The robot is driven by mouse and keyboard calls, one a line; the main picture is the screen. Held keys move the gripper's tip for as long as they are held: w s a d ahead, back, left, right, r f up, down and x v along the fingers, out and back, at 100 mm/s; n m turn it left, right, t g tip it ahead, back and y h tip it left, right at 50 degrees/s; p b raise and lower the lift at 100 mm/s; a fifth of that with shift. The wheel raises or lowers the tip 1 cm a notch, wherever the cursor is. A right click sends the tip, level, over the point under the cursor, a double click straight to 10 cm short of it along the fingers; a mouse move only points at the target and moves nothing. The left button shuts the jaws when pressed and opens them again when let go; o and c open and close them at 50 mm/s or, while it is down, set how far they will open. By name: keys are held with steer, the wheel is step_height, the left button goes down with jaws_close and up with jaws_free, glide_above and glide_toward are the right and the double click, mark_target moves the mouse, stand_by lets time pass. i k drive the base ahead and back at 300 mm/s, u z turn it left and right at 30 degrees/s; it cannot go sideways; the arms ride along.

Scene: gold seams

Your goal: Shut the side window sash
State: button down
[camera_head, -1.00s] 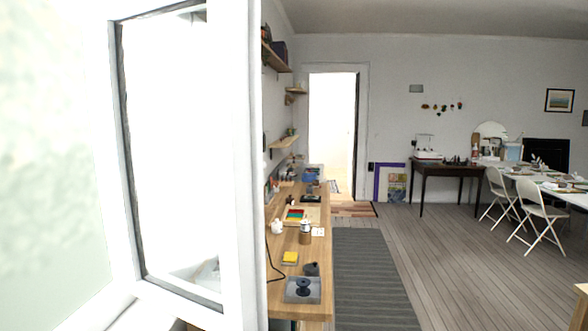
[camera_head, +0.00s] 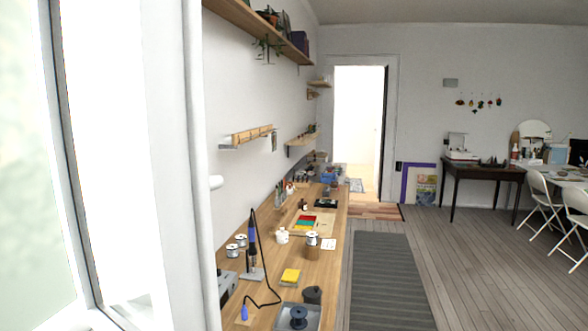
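The white-framed window sash (camera_head: 165,150) stands at the left, close to the camera, seen at a steep angle. Its pane is bright white and a dark seal line runs down the pane's left side. Pale green blur shows at the far left. The lower end of the sash runs out of the picture. My gripper is not in view.
A long wooden workbench (camera_head: 327,222) runs along the left wall, with a soldering iron (camera_head: 252,240), spools and a tray on it. Shelves (camera_head: 262,28) hang above. A grey striped rug (camera_head: 390,285) and open plank floor lie to the right. A doorway (camera_head: 358,130) stands at the back.

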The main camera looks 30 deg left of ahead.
mark_target(162, 40)
steer(key=z, duration=0.05)
steer(key=i, duration=1.7)
steer(key=u, duration=3.75)
steer(key=k, duration=0.9)
steer(key=z, duration=0.1)
steer(key=i, duration=0.9)
steer(key=u, duration=0.1)
